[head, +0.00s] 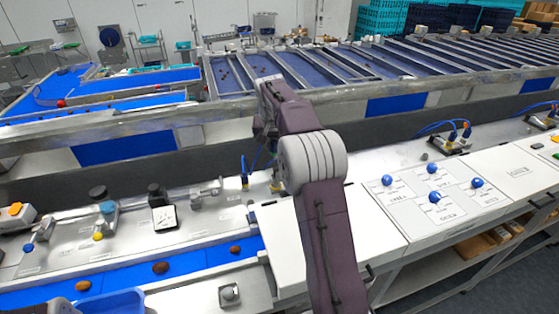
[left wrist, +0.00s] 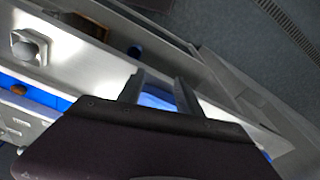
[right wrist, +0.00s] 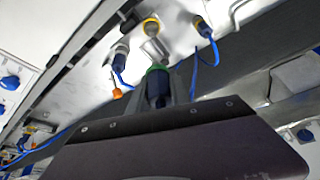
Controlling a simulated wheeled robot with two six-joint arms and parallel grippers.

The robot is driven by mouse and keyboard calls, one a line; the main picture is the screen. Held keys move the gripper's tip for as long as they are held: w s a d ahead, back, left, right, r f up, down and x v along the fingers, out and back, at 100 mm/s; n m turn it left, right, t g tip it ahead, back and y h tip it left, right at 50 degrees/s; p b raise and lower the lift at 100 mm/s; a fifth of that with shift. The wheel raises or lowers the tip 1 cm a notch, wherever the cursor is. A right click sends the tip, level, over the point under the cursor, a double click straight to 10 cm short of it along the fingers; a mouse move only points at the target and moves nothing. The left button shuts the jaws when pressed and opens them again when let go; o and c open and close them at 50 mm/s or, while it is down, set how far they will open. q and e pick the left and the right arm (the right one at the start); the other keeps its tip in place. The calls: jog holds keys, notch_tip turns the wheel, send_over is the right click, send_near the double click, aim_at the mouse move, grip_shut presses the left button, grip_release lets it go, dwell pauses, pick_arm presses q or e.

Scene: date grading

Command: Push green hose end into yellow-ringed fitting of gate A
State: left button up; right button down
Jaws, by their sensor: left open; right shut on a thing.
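The green hose end (right wrist: 158,88), a dark plug with a green ring, is held between the fingers of my right gripper (right wrist: 160,78) in the right wrist view. The yellow-ringed fitting (right wrist: 151,27) shows ahead of it with its mouth uncovered. A gap shows between plug and fitting in the picture; the true distance is hard to tell. In the head view my right arm hides most of that place. My left gripper (left wrist: 161,88) is open and empty in the left wrist view, fingers apart; it is not in the head view.
Blue-hosed connectors (right wrist: 120,53) and (right wrist: 204,28) stand on either side of the fitting. An orange tag (right wrist: 116,93) hangs nearby. In the head view a white panel with blue knobs (head: 434,197) lies at right, and a blue belt carrying dates (head: 161,268) runs at lower left.

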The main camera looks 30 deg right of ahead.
jog(key=shift+f, duration=0.55)
jog(key=shift+s+f, duration=0.2)
jog(key=shift+f, duration=0.35)
notch_tip(320, 180, down, 3)
jog(key=shift+w+f, duration=0.1)
jog(key=shift+f, duration=0.8)
jog(key=shift+f+b, duration=0.8)
jog(key=shift+f, duration=0.3)
